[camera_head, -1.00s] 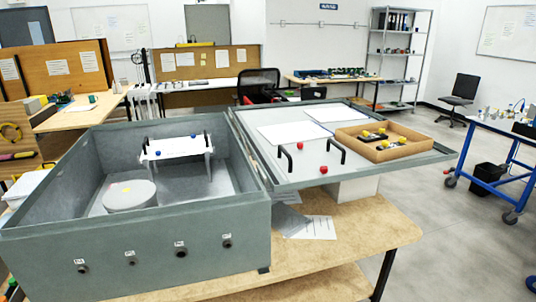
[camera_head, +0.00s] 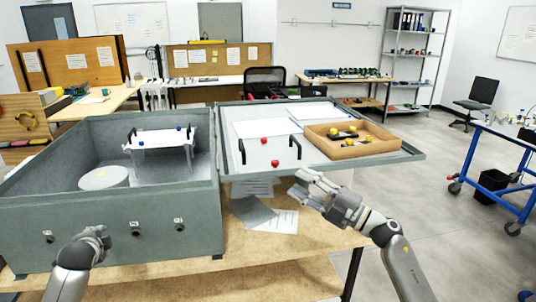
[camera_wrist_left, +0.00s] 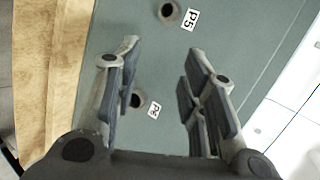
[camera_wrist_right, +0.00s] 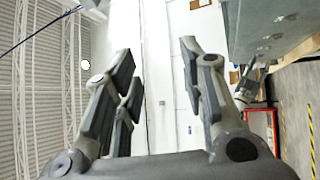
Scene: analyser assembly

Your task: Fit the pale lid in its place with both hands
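A white panel (camera_head: 160,139) with black handles and blue knobs stands on legs inside the open grey box (camera_head: 110,225). A second pale panel (camera_head: 268,153), with two black handles and red knobs, lies flat on the tray-like surface right of the box. I cannot tell for sure which is the pale lid. My left gripper (camera_head: 98,236) is at the box's front wall, open and empty; the left wrist view (camera_wrist_left: 158,75) shows its fingers apart before port labels. My right gripper (camera_head: 309,188) is in front of the tray's near edge, open and empty in the right wrist view (camera_wrist_right: 157,65).
A round pale disc (camera_head: 104,178) lies inside the box. Papers (camera_head: 265,218) lie on the wooden table (camera_head: 290,252).

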